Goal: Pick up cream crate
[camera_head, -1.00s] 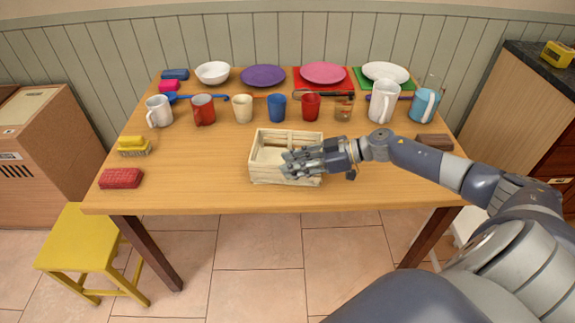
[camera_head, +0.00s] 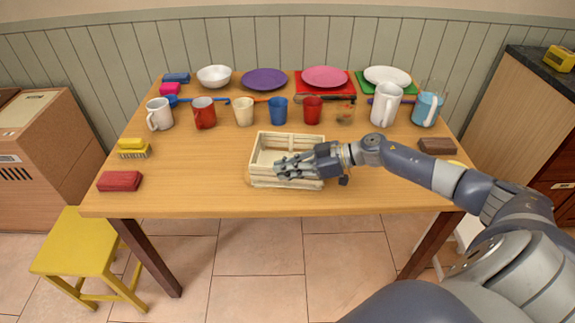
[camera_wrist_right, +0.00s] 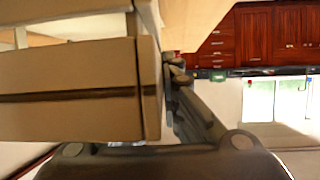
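The cream crate (camera_head: 263,181) is an open-topped, slatted box standing on the table near its front middle. It fills the left part of the right wrist view (camera_wrist_right: 70,90), very close to the camera. My right gripper (camera_head: 280,168) reaches in from the right, with its fingers at the crate's front right part, overlapping the opening and front wall. In the right wrist view one finger (camera_wrist_right: 190,108) shows just beside the crate's corner; the other is hidden. Whether the fingers are closed on a wall cannot be made out. My left gripper is not in view.
Several mugs and cups, such as the blue cup (camera_head: 278,109), stand in a row behind the crate. Plates and a bowl (camera_head: 214,76) are at the back. A red sponge (camera_head: 120,181) and a yellow brush (camera_head: 133,149) lie left. The table (camera_head: 200,180) is clear left of the crate.

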